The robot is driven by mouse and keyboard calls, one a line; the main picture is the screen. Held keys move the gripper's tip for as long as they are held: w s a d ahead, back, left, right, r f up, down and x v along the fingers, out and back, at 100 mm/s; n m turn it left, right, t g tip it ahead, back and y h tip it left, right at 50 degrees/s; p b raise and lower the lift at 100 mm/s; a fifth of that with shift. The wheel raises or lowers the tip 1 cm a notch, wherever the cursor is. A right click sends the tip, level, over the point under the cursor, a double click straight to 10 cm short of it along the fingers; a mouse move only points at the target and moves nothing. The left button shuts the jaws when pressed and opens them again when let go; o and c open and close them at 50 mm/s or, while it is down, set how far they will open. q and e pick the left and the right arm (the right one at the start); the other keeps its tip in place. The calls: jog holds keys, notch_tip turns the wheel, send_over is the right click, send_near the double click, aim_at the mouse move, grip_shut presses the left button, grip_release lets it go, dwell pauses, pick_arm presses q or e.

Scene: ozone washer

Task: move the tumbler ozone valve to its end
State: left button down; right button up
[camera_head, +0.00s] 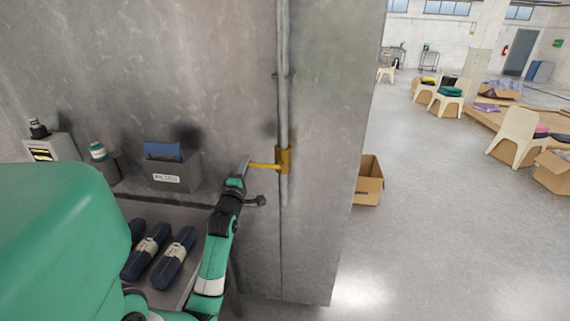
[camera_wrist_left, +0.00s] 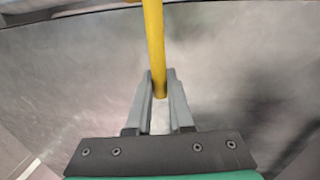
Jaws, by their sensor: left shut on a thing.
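The ozone valve (camera_head: 283,160) is a yellow-brass body on a vertical grey pipe, fixed to the front of a tall grey metal cabinet. Its yellow lever (camera_head: 262,165) points left, nearly level, in the head view. My left gripper (camera_head: 246,164) is at the lever's free left end. In the left wrist view the yellow lever (camera_wrist_left: 154,45) runs down from the top edge, and its end sits between the two grey fingers of my left gripper (camera_wrist_left: 160,90), which are shut on it. My right gripper is not in view.
The grey cabinet (camera_head: 330,130) stands close in front. A shelf at left holds dark blue rolls (camera_head: 172,258), a labelled grey box (camera_head: 170,172) and a small bottle (camera_head: 98,151). A cardboard box (camera_head: 369,182) is on the floor behind the cabinet.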

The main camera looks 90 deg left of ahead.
pick_arm(q)
jog(key=shift+f, duration=0.15)
jog(key=c, duration=0.8)
grip_release()
jog(key=shift+d, duration=0.1)
jog(key=v, duration=1.1)
jog(key=shift+d, duration=0.2)
jog(key=shift+f, duration=0.1)
